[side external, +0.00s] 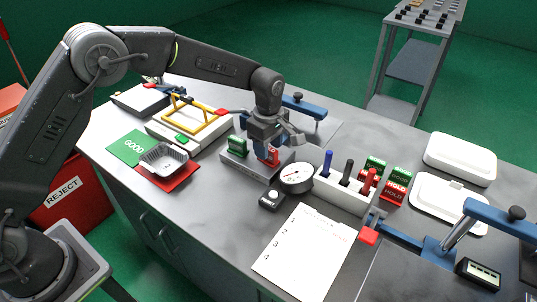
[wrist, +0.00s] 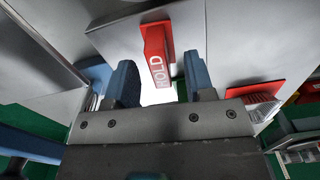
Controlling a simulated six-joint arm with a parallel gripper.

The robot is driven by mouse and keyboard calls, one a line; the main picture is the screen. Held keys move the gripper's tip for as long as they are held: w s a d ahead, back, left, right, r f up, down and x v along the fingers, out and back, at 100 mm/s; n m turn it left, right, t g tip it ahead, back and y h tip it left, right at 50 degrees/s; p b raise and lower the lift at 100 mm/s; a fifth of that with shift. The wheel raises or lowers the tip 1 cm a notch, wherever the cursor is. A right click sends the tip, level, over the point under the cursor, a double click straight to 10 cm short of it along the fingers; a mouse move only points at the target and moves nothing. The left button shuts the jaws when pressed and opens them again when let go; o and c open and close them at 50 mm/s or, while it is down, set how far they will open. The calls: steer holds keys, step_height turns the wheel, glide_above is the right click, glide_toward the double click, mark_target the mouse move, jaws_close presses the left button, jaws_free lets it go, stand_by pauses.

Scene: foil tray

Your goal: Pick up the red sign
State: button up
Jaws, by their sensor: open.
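A small red sign (side external: 273,157) stands on a grey block (side external: 240,165) in the middle of the table, below my gripper. In the wrist view the red sign (wrist: 157,52) reads HOLD and lies ahead of and between my two blue-grey fingers. My gripper (side external: 272,143) is open and close over the sign; the gripper (wrist: 161,80) holds nothing. I cannot tell whether a finger touches the sign. A green sign (side external: 237,147) stands on the same block to the left. Another red HOLD sign (side external: 396,191) stands farther right beside green signs (side external: 375,166).
A round dial gauge (side external: 297,177) and a marker holder (side external: 343,192) stand right of the block. A foil tray (side external: 163,158) sits on a red mat (side external: 180,180) at left. A paper sheet (side external: 304,252) lies in front. Blue clamps (side external: 303,108) stand behind and at right.

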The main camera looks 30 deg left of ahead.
steer(key=shift+f, duration=0.8)
steer(key=shift+c, duration=0.3)
jaws_close()
